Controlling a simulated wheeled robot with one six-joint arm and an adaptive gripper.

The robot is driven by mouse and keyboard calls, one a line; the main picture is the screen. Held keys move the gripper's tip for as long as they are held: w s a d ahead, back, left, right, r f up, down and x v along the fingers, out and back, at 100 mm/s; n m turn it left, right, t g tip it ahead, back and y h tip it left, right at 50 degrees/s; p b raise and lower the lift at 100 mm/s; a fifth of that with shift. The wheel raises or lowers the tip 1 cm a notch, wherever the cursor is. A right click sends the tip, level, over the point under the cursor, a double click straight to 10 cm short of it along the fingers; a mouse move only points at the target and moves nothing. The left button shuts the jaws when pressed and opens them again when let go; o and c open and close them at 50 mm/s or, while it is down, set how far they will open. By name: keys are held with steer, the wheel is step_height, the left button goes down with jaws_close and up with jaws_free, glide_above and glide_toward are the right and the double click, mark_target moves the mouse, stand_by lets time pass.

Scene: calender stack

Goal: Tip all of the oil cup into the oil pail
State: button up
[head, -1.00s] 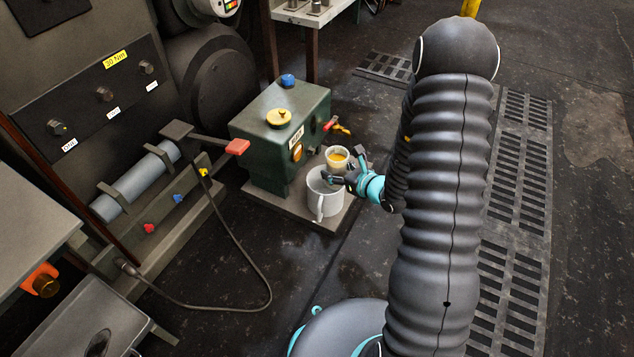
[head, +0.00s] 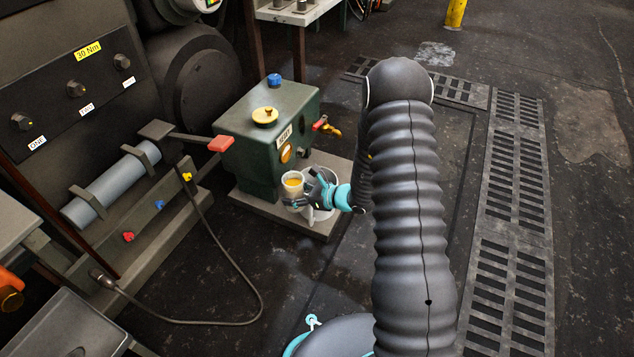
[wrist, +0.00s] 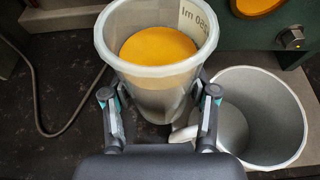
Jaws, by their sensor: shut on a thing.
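The oil cup (head: 292,184) is a pale, translucent cup with orange-yellow oil in it. My gripper (head: 303,190) is shut on its sides and holds it nearly upright. In the wrist view the cup (wrist: 150,80) stands between the two fingers (wrist: 160,98), with the oil surface below its rim. The oil pail (wrist: 278,118) is a white, open pail to the right of the cup in the wrist view; the part of its inside that shows looks empty. In the head view the pail (head: 322,214) is mostly hidden behind my gripper and the cup.
A green gearbox (head: 250,150) with a yellow cap (head: 264,116) stands on a grey plinth close behind the cup. A red lever (head: 221,144) sticks out to its left. A dark hose (head: 255,290) loops over the floor at the left. Open floor lies in front.

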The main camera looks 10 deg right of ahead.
steer(key=shift+d+r, duration=0.1)
steer(key=shift+r, duration=0.05)
steer(key=shift+w+d+r+m+g+y, duration=0.2)
steer(key=shift+m+g+y, duration=0.15)
steer(key=shift+m, duration=0.25)
steer(key=shift+w+d+f+m+g+y+p, duration=0.25)
steer(key=shift+w+m+y+p, duration=0.1)
steer(key=shift+m, duration=0.35)
steer(key=shift+w+d+f+m+y, duration=0.25)
steer(key=shift+f+m+y, duration=0.15)
steer(key=shift+m+y, duration=0.15)
steer(key=shift+w+d+r+m+g+y+p, duration=0.3)
steer(key=shift+r+m+p, duration=0.15)
steer(key=shift+m+p, duration=0.35)
steer(key=shift+f+m+y, duration=0.25)
steer(key=shift+m, duration=0.2)
stand_by(0.4)
steer(key=shift+r+m+y+p, duration=0.4)
steer(key=shift+r+m+p, duration=0.1)
steer(key=shift+m, duration=0.3)
stand_by(0.5)
